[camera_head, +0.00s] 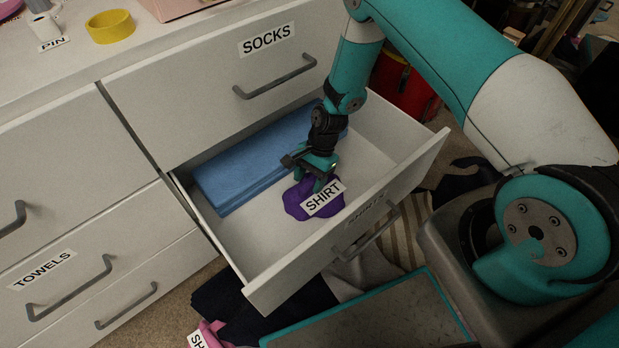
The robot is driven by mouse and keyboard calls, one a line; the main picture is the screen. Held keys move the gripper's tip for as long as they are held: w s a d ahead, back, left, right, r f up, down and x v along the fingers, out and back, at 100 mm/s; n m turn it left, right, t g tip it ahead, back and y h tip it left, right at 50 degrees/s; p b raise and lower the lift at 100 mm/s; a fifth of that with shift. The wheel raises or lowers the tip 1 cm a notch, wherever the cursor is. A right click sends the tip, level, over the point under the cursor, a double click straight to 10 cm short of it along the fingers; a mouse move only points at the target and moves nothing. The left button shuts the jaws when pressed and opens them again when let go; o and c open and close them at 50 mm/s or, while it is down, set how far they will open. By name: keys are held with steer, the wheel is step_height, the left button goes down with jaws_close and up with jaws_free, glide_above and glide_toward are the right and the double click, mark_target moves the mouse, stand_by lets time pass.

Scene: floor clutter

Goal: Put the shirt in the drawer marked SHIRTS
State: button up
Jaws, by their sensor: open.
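The purple shirt (297,205), tagged SHIRT, lies crumpled on the floor of the open drawer (262,245). The drawer front carries a SHIRTS label, seen at a steep angle, and stands pulled out from the white dresser. My gripper (317,183) points down into the drawer right at the shirt's upper edge. It is open, with its fingers just over or touching the cloth; I cannot tell which. Part of the shirt is hidden by the gripper and the tag.
A folded blue cloth (245,165) lies along the back of the drawer. The SOCKS drawer (225,75) above and the TOWELS drawer (75,270) at left are shut. A yellow ring (111,27) sits on the dresser top. Dark clothes (240,300) lie on the floor below.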

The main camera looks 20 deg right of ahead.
steer(key=p+v, duration=0.4)
steer(key=v, duration=1.3)
steer(key=shift+r, duration=0.2)
